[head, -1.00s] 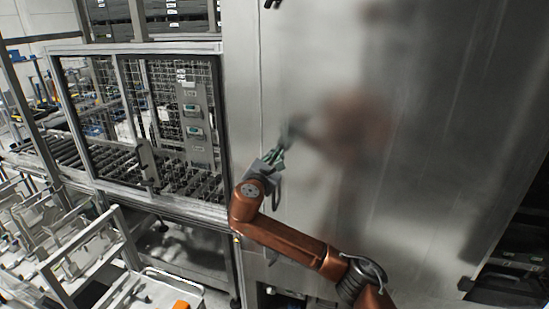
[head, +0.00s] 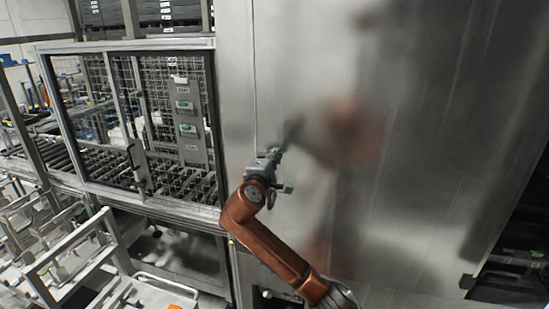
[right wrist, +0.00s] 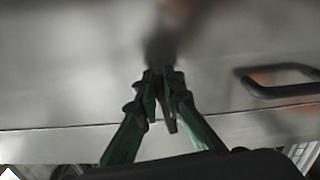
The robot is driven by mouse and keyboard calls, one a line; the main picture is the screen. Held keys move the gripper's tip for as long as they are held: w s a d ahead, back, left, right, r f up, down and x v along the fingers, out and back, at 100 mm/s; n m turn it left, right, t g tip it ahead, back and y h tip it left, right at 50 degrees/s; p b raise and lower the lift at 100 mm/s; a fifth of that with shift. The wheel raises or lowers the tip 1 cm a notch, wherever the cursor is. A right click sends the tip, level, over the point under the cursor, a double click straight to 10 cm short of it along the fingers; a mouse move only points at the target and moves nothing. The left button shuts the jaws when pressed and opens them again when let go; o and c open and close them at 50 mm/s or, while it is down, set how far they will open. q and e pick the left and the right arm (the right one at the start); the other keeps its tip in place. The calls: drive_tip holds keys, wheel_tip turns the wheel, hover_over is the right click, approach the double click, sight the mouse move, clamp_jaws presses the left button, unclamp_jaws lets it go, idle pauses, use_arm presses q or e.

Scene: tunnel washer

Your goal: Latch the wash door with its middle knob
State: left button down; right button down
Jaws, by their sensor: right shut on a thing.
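The wash door (head: 430,110) is the large brushed-steel panel filling the middle and right of the head view. It looks flush at its left seam, and my right arm is reflected in it. My right gripper (head: 276,166) is at the door's left edge, shut on a small part there, seemingly the middle knob. The fingers hide most of that part. In the right wrist view the green fingers of my right gripper (right wrist: 163,84) come together over the steel near the seam. A dark bar handle (right wrist: 280,82) is beside them, below the gripper in the head view. My left gripper is out of view.
Left of the door stands a framed mesh guard (head: 160,48) with a switch panel (head: 186,120) and roller conveyor behind it. White trolley frames (head: 65,255) crowd the lower left. A dark opening lies at the right edge. The space before the door is clear.

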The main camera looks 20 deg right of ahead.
drive_tip(key=shift+f+m, duration=0.25)
drive_tip(key=shift+m, duration=0.45)
drive_tip(key=shift+b, duration=0.3)
drive_tip(key=c, duration=2)
unclamp_jaws()
drive_tip(key=shift+c, duration=0.2)
drive_tip(key=shift+s+a, duration=0.1)
drive_tip(key=shift+s, duration=0.05)
drive_tip(key=v, duration=1.1)
drive_tip(key=shift+s+a, duration=0.2)
